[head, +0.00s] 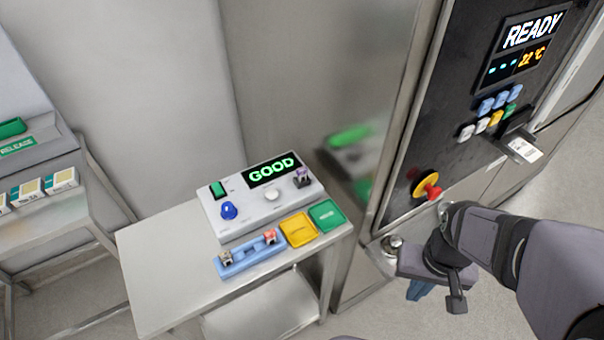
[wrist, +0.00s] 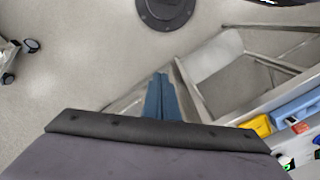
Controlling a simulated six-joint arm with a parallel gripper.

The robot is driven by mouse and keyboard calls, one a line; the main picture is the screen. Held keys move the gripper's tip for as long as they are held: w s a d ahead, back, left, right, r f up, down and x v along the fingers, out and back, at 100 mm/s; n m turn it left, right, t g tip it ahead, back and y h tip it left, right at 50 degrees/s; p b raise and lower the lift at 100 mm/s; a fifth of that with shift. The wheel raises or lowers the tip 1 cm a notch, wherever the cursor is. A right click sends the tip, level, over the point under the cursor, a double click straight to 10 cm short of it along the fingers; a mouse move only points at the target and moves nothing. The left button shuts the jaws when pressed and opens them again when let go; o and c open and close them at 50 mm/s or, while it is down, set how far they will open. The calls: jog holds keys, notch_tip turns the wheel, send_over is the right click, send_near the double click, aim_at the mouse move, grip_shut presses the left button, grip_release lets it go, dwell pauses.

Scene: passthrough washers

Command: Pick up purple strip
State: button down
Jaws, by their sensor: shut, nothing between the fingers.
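My gripper (head: 418,291) hangs to the right of the table, in front of the dark machine, well apart from the strip. Its blue fingers are together and empty. In the wrist view the shut fingers (wrist: 161,98) point down over the floor. I cannot make out the purple strip in that view.
A blue rack (head: 250,254) with a grey and a pink piece lies before the tester, next to a yellow tray (head: 297,230) and a green tray (head: 326,215). The machine's red knob (head: 432,191) juts out near my arm. The table's left side is clear.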

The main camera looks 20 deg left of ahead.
jog(key=c, duration=1.7)
grip_release()
jog(key=shift+w, duration=0.1)
